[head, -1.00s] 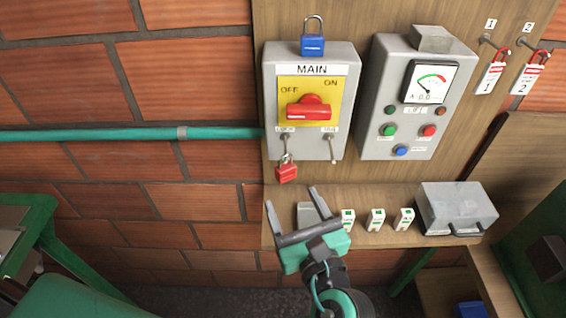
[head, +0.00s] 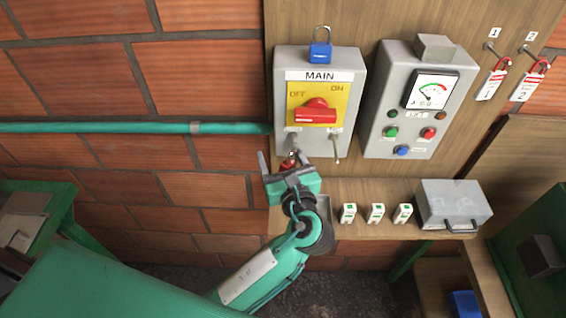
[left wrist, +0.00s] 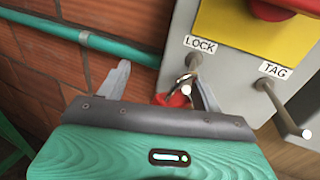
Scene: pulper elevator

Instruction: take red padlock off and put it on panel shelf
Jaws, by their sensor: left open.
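The red padlock (head: 287,162) hangs by its shackle below the LOCK label of the grey MAIN switch box (head: 282,85). My left gripper (head: 282,158) is open just in front of the padlock and hides much of it in the head view. In the left wrist view the padlock's red body (left wrist: 176,98) shows between the open fingers, close to the right finger; I cannot tell if they touch. The panel shelf (head: 350,232) is the wooden ledge below the boxes. My right gripper is not in view.
Several small white-green blocks (head: 377,212) and a grey case (head: 454,205) stand on the shelf. A TAG peg (head: 336,148) sticks out right of the padlock. A blue padlock (head: 320,50) sits on top of the MAIN box. A green pipe (head: 100,127) runs along the brick wall.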

